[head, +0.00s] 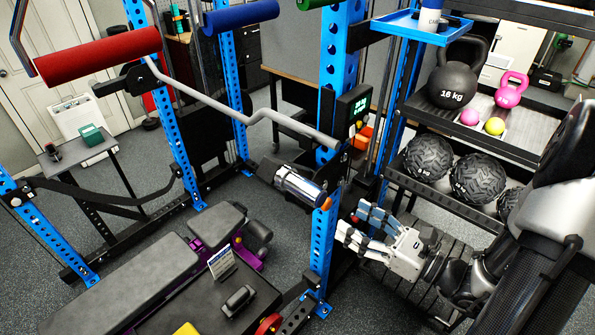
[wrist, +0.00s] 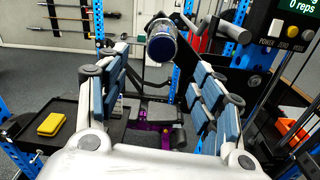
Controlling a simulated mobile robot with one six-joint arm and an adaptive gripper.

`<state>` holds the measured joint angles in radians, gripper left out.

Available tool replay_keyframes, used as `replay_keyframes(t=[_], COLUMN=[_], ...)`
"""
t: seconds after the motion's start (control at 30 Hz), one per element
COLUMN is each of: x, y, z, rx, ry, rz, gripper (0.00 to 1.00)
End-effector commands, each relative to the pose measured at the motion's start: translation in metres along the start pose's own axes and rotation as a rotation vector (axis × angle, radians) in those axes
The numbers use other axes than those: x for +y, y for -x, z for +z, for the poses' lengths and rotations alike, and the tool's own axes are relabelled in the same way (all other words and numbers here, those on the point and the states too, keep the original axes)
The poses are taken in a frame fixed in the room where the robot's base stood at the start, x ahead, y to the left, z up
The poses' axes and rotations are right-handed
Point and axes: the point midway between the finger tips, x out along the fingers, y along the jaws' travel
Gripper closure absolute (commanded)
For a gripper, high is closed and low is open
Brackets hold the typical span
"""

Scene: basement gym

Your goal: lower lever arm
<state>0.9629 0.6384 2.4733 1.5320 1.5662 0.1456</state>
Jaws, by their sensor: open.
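A chrome cylinder (head: 300,186) with a dark blue end sticks out beside the blue rack upright, on a black mount; I take it for the handle end of the lever arm. In the wrist view its round end (wrist: 163,47) faces me, framed between the fingertips and beyond them. My gripper (head: 353,222) is open and empty, to the lower right of the cylinder and apart from it. Where the black mount pivots is partly hidden by the upright. A grey bent bar (head: 235,105) runs above it from a red roller (head: 98,55).
A counter (head: 354,106) with a lit display is on the upright; the wrist view reads "0 reps". A shelf rack (head: 470,150) with kettlebells and textured balls stands at right. A padded bench (head: 130,272) lies at lower left. A yellow object (wrist: 55,123) lies on a black surface.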

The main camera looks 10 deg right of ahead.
Motion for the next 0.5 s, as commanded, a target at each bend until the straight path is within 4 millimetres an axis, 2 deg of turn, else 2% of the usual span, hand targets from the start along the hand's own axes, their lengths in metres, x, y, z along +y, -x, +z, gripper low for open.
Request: replay_keyframes(t=[0.17,0.27,0.5], x=[-0.005,-0.004,-0.004], y=[-0.009,-0.025,-0.077], z=[-0.001,-0.001,0.0], rx=[-0.01,-0.009,-0.007], ry=[-0.013,-0.012,-0.011], rz=[-0.018,-0.014,-0.01], gripper=[0.39,0.39,0.39])
